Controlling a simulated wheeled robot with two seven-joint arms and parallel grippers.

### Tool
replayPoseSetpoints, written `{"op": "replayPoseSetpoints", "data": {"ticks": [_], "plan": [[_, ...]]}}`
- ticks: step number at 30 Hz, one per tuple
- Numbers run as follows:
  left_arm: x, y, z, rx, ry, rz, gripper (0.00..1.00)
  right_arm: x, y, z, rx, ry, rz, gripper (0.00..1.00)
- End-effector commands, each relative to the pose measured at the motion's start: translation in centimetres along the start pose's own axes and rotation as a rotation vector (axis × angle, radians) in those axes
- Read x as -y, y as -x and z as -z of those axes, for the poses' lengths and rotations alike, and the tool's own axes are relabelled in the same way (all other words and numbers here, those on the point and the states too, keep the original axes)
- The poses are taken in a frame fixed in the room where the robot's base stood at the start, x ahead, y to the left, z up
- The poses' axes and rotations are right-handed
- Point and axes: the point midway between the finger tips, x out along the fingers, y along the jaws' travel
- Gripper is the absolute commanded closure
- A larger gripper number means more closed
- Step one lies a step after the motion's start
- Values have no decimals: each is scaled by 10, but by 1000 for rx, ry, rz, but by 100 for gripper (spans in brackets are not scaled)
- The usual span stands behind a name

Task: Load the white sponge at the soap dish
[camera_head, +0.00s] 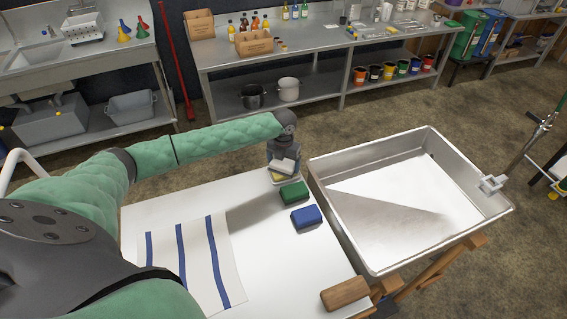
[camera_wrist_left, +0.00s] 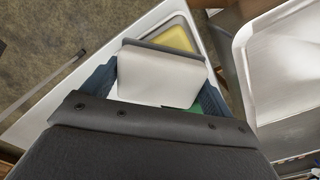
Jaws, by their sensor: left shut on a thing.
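My left gripper (camera_head: 284,160) is shut on the white sponge (camera_head: 285,166) at the far right part of the white table. In the left wrist view the white sponge (camera_wrist_left: 160,78) sits between the two dark blue fingers of the left gripper (camera_wrist_left: 158,88). A yellow sponge (camera_head: 278,177) lies under and just beside the held sponge; it also shows in the left wrist view (camera_wrist_left: 172,36), inside the pale rim of what looks like the soap dish (camera_wrist_left: 196,32). Most of the dish is hidden, and I cannot tell whether the white sponge touches it. My right gripper is not in view.
A green sponge (camera_head: 293,192) and a blue sponge (camera_head: 306,216) lie nearer on the white table (camera_head: 270,275). A striped cloth (camera_head: 190,262) lies left, a wooden block (camera_head: 345,293) at the front edge. A large metal pan (camera_head: 460,226) stands close on the right.

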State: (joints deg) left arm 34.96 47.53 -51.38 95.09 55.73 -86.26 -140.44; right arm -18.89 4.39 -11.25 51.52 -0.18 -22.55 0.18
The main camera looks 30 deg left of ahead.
Motion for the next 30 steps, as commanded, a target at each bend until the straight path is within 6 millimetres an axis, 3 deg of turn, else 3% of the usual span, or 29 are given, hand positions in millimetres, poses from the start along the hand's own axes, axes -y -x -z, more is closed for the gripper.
{"op": "replayPoseSetpoints", "data": {"ticks": [17, 30], "plan": [[0, -1, 0, 0, 0, 0, 32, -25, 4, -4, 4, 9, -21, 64], [0, -2, 0, -1, 0, 0, 32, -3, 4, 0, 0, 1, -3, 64]]}}
